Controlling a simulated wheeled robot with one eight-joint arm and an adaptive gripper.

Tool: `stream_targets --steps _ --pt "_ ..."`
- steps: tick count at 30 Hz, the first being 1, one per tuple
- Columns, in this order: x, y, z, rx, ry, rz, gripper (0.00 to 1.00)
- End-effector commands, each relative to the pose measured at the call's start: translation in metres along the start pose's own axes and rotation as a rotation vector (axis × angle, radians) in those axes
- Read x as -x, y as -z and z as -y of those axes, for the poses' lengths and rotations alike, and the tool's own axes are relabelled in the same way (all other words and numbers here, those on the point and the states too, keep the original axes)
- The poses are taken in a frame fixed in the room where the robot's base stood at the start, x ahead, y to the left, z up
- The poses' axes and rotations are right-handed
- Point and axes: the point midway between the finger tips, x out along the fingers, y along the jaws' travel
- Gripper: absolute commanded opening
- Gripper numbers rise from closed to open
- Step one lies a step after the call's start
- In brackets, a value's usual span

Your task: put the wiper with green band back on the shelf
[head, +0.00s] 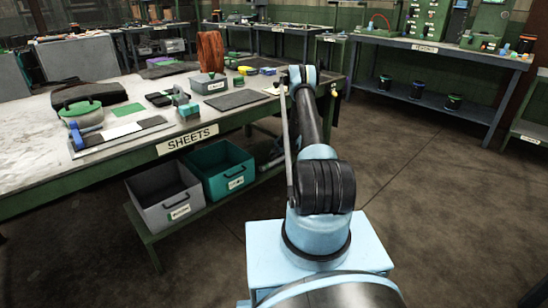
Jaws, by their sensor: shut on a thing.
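I cannot make out a wiper with a green band for certain in the head view. My arm reaches away from me to the table's right end, and its far blue joint (302,76) is the last part that shows clearly. My gripper is not visible beyond it, nor is anything it may hold. The bench at the back right has a low shelf (430,106). The band colours are too small to tell surely.
The table labelled SHEETS (60,180) holds sheets, tools, a grey box (208,84) and a brown roll (210,52). A grey bin (165,195) and a teal bin (222,170) stand on its lower shelf. The floor at right (440,200) is clear.

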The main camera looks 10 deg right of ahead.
Motion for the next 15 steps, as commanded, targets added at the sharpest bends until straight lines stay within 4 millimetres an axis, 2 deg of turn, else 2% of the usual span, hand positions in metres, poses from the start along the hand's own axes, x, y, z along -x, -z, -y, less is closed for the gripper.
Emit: stream_targets --steps 1,2,4,15 --pt "-0.0009 0.0000 -0.0005 0.000 0.000 0.000 0.00" --pt "-0.0010 0.0000 -0.0006 0.000 0.000 0.000 0.15" --pt "-0.0009 0.0000 -0.0005 0.000 0.000 0.000 0.30" --pt "0.0007 0.0000 0.0005 0.000 0.000 0.000 0.32"
